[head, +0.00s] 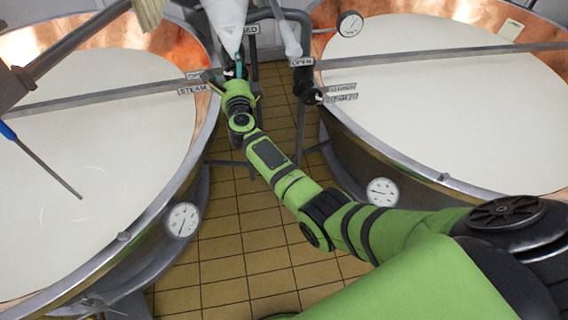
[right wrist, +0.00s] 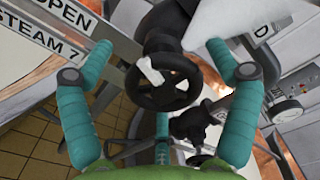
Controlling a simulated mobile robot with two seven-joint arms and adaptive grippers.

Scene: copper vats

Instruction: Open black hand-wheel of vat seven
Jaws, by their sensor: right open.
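In the right wrist view a black hand-wheel (right wrist: 163,84) with a white piece across its rim sits in the middle. A sign reading STEAM 7 (right wrist: 38,40) is left of it, below a sign reading OPEN (right wrist: 72,16). My right gripper (right wrist: 160,48) is open, one teal finger on each side of the wheel, with visible gaps to both. In the head view my right gripper (head: 238,74) is at the rim of the left vat (head: 205,140), by the STEAM sign (head: 193,90); the wheel is mostly hidden there. My left gripper is not in view.
A second black valve (right wrist: 193,122) shows behind the wheel. The right vat (head: 350,140) has its own dark valve (head: 312,96) and signs. A white cone-shaped thing (head: 226,22) hangs just above my gripper. Dials (head: 182,220) sit on the vats; tiled floor (head: 245,265) lies between them.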

